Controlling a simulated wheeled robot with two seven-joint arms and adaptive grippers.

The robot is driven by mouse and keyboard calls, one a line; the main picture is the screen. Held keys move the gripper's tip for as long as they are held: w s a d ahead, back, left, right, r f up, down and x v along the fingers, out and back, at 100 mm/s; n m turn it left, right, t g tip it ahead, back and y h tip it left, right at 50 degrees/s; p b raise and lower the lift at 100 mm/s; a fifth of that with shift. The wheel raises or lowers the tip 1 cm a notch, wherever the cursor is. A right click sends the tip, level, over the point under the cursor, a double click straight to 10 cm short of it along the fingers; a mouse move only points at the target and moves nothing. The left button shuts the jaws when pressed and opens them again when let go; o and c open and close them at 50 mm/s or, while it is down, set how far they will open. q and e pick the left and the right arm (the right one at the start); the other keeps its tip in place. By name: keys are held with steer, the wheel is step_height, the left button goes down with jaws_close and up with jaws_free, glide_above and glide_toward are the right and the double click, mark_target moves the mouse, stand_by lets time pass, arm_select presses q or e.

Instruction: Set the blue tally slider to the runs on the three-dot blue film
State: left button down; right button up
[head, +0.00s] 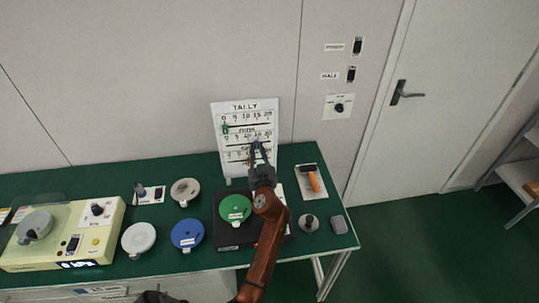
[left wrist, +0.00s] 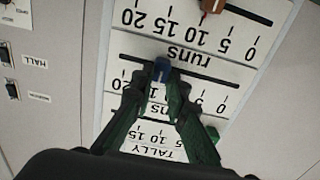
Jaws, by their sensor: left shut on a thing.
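The white tally board (head: 216,120) stands upright at the back of the green table, against the wall. Its blue slider (left wrist: 161,70) sits on the middle slot, near the 15 mark in the left wrist view, where the board appears upside down. My left gripper (head: 258,148) reaches the board and is shut on the blue slider; it also shows in the left wrist view (left wrist: 163,82). The fingers hide part of the middle scale. A blue round disc (head: 187,234) with a white label lies on the table; its dots and writing are too small to read.
The board also has a green slider (left wrist: 212,133) and a brown slider (left wrist: 213,5). Green (head: 235,208), white (head: 138,238) and grey (head: 185,191) discs lie nearby. A cream machine (head: 65,240) stands left.

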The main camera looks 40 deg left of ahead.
arm_select(q)
steer(key=shift+w+d, duration=0.25)
steer(key=shift+d, duration=0.05)
steer(key=c, duration=2.1)
jaws_free()
steer(key=shift+o, duration=1)
step_height(320, 180, up, 10)
arm_select(e)
steer(key=shift+w+f, duration=0.2)
steer(key=shift+w, duration=0.25)
